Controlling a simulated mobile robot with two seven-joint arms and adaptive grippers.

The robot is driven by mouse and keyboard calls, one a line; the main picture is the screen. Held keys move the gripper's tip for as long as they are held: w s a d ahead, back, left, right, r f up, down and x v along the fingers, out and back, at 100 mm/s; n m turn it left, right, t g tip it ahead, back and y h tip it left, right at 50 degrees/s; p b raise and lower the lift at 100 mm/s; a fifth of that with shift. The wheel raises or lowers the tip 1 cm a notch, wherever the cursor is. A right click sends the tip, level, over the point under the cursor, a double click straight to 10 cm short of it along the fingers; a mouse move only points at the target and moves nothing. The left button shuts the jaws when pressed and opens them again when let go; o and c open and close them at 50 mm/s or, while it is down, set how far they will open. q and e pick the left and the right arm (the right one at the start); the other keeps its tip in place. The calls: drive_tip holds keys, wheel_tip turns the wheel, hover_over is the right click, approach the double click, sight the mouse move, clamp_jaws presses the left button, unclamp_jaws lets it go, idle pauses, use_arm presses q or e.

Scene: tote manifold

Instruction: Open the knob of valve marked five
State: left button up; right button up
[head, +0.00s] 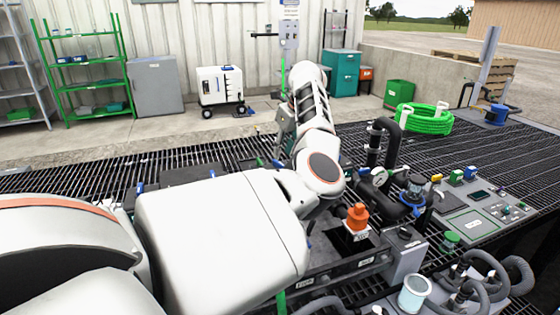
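My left arm reaches in from the left and covers the middle of the manifold. My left gripper (283,145) is mostly hidden behind the arm's own links, so I cannot tell whether its fingers are open or shut. An orange knob (357,216) stands upright on a small white labelled block, right of and nearer than the arm's elbow and apart from it. Small blue handles (140,188) show left of the arm. The labels are too small to read, so I cannot tell which valve is marked five. My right gripper is not in view.
A pressure gauge (379,177) and black pipes (375,145) stand right of the arm. A control panel (480,210) lies further right. Grey hoses and a white cup (414,294) are at the near right. Dark floor grating (490,150) surrounds the manifold, with a green hose coil (425,118) behind.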

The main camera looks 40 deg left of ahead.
sight(279, 162)
use_arm(q)
drive_tip(key=shift+x, duration=2.7)
clamp_jaws()
